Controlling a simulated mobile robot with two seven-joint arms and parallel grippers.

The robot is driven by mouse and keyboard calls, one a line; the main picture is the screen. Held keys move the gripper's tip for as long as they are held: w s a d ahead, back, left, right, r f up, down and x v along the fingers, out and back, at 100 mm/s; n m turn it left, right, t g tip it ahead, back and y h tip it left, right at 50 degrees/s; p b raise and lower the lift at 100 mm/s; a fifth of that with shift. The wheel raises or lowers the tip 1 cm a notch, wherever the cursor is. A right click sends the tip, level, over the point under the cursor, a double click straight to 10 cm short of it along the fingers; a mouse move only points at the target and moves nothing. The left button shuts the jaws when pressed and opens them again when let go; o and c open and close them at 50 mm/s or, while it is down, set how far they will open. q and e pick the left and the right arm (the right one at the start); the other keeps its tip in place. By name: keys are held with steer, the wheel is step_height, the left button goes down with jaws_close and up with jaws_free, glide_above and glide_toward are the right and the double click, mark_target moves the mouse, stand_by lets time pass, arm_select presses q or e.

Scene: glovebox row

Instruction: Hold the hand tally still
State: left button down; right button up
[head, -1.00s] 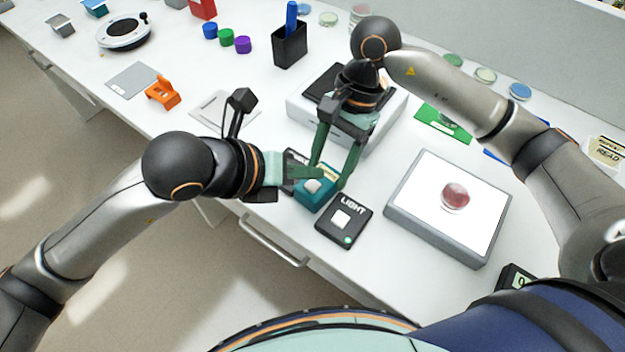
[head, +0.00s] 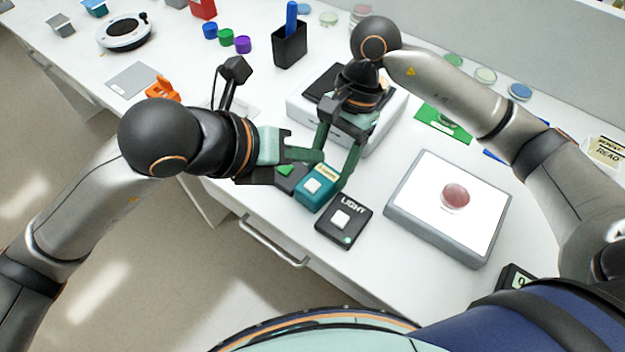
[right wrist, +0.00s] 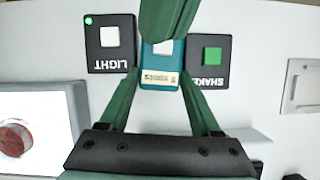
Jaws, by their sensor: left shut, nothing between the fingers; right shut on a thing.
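The hand tally (head: 315,193) is a small teal box with a white button and a cream strip with small print. It sits on the bench between two black button boxes and also shows in the right wrist view (right wrist: 159,74). My right gripper (head: 325,182) reaches down from the back and is shut on the tally, one finger on each side. My left gripper (head: 320,157) is shut and empty, just above and behind the tally in the head view. In the right wrist view its green fingers (right wrist: 170,20) hide part of the tally's button end.
The LIGHT box (head: 344,220) is close on the tally's right, the SHAKE box (right wrist: 208,60) on its other side. A lit panel (head: 420,234) with a red dish (head: 455,197) lies to the right. A white device (head: 300,108) stands behind.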

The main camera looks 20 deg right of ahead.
stand_by(0.3)
steer(key=o, duration=1.5)
steer(key=v, duration=1.2)
